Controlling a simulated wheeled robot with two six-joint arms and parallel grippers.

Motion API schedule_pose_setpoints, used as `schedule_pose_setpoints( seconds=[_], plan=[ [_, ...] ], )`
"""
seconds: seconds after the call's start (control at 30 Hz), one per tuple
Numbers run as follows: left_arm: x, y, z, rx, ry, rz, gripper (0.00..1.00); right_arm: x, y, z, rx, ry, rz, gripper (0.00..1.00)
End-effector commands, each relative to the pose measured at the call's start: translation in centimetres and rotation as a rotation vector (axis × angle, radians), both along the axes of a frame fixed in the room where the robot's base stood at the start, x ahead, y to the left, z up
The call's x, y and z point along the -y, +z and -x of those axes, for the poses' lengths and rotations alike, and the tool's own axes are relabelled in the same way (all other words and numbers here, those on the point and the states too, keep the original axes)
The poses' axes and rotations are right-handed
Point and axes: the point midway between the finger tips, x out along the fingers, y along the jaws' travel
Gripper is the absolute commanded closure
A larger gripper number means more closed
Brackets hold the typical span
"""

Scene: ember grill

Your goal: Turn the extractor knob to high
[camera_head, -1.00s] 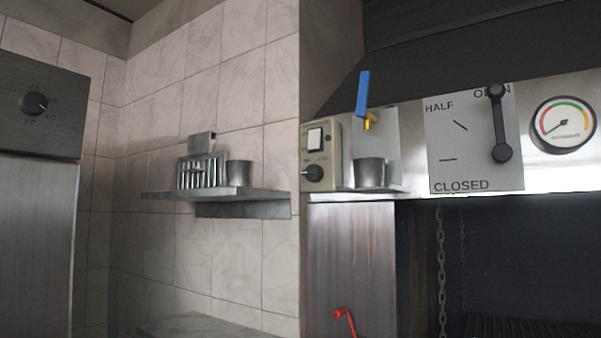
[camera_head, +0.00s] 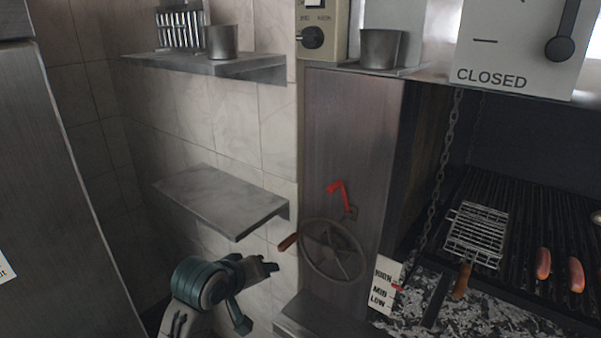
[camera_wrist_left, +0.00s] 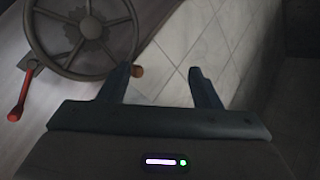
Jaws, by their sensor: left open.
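The extractor knob (camera_head: 311,37) is a black round knob on a beige switch panel (camera_head: 337,44) at the top of the head view. Small labels, seemingly MID and HIGH, sit just above it; its pointer seems to point left, but this is too small to be sure. My left gripper (camera_head: 260,296) is low in the head view, well below the knob, open and empty. In the left wrist view its two fingers (camera_wrist_left: 158,78) are spread apart, with tiled wall behind. My right gripper is not in view.
A spoked handwheel (camera_head: 333,250) with a wooden grip and a red lever (camera_head: 339,194) are right of my left gripper. A steel shelf (camera_head: 222,199) juts out above it. A metal cup (camera_head: 380,48) stands right of the panel. The grill grate (camera_head: 520,210) is at right.

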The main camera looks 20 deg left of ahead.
Motion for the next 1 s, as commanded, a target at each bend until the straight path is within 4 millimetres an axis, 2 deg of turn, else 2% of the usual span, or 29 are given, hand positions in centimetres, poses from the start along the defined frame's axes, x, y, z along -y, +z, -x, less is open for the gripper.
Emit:
schedule_pose_setpoints(
  seconds=[0.03, 0.27, 0.37, 0.43, 0.6, 0.7, 0.83, 0.9, 1.0],
  plan=[
    [0.2, 2.7, -0.5, 0.034, 0.013, 0.03, 0.42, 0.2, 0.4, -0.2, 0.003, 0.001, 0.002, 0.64],
    [0.8, 12.1, -3.5, 0.157, 0.076, 0.215, 0.42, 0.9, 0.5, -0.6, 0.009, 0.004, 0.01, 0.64],
    [1.0, 17.3, -4.9, 0.217, 0.102, 0.322, 0.42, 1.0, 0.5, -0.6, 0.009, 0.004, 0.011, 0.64],
    [1.2, 21.5, -5.6, 0.262, 0.117, 0.408, 0.42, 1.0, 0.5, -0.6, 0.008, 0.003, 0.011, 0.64],
    [1.6, 32.1, -5.9, 0.357, 0.132, 0.629, 0.42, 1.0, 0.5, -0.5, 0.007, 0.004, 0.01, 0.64],
    [1.7, 37.5, -5.1, 0.395, 0.128, 0.741, 0.42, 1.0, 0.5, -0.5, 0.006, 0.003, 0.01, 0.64],
    [1.9, 42.4, -3.9, 0.424, 0.118, 0.848, 0.42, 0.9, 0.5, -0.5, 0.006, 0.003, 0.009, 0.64],
    [1.9, 44.1, -3.3, 0.431, 0.115, 0.888, 0.42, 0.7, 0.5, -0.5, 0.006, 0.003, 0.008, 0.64],
    [2.0, 45.5, -2.9, 0.435, 0.11, 0.92, 0.42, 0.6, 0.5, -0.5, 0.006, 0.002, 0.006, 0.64]
  ],
)
